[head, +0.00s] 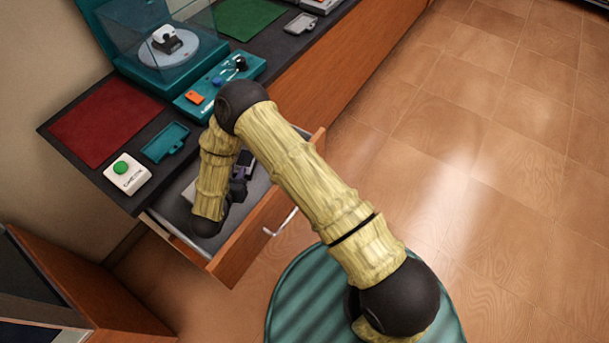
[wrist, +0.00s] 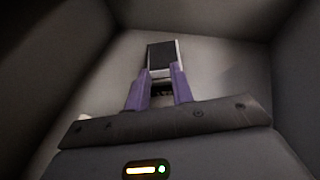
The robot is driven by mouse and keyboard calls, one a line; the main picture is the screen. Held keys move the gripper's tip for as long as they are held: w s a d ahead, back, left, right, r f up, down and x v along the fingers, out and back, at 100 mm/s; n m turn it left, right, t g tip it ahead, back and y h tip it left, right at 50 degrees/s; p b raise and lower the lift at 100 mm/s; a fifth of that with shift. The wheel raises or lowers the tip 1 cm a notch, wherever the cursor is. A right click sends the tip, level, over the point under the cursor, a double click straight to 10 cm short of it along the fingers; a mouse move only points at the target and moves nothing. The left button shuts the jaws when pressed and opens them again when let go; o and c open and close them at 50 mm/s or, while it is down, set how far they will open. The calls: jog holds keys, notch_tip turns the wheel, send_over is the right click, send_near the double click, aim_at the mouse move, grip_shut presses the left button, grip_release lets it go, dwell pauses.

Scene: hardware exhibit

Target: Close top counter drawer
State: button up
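The top counter drawer (head: 252,238) stands pulled out from under the dark counter, with a wooden front and a metal bar handle (head: 281,222). Its pale grey interior also fills the wrist view (wrist: 220,70). My arm bends down into the drawer. My gripper (head: 243,168) is inside it, partly hidden by my arm in the head view. In the wrist view its two purple fingers (wrist: 162,78) are apart. A small black, silver-edged object (wrist: 163,56) shows at their tips. I cannot tell whether the fingers grip it or it lies just beyond.
On the counter are a turntable (head: 168,50), a teal control panel (head: 220,85), a red mat (head: 105,122), a teal tray (head: 165,142) and a white box with a green button (head: 127,172). A dark-topped wooden cabinet (head: 75,285) stands lower left. Tiled floor (head: 480,150) is clear at right.

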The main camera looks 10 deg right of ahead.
jog(key=w+r+n, duration=0.1)
jog(key=r, duration=0.1)
jog(key=w+r+n+y+p, duration=0.1)
jog(key=w+r+n, duration=0.1)
jog(key=w+r+n+y+p, duration=0.1)
jog(key=r+n, duration=0.1)
jog(key=shift+w+d+r, duration=0.25)
jog(key=shift+r, duration=0.15)
grip_shut()
jog(key=d+r+n+g+y+p, duration=0.1)
jog(key=d+r+n+g+p, duration=0.1)
jog(key=d+r+n+p, duration=0.6)
jog(key=d+r+n+g+y+p, duration=0.1)
jog(key=r+n+p, duration=0.4)
jog(key=r, duration=0.7)
jog(key=d+r+n+g+y+p, duration=0.2)
jog(key=d+r+n+p, duration=0.25)
jog(key=r+n, duration=0.45)
jog(key=s+d+r+n+g+h+p, duration=0.1)
jog(key=s+d+r+n+p, duration=0.4)
jog(key=r, duration=0.6)
jog(key=s+d+r+n+g+h+p, duration=0.1)
jog(key=s+d+r+n+g+p, duration=0.3)
jog(key=s+d+r+p, duration=0.6)
jog(key=s+n, duration=0.2)
jog(key=shift+r+n, duration=0.3)
jog(key=shift+r, duration=0.05)
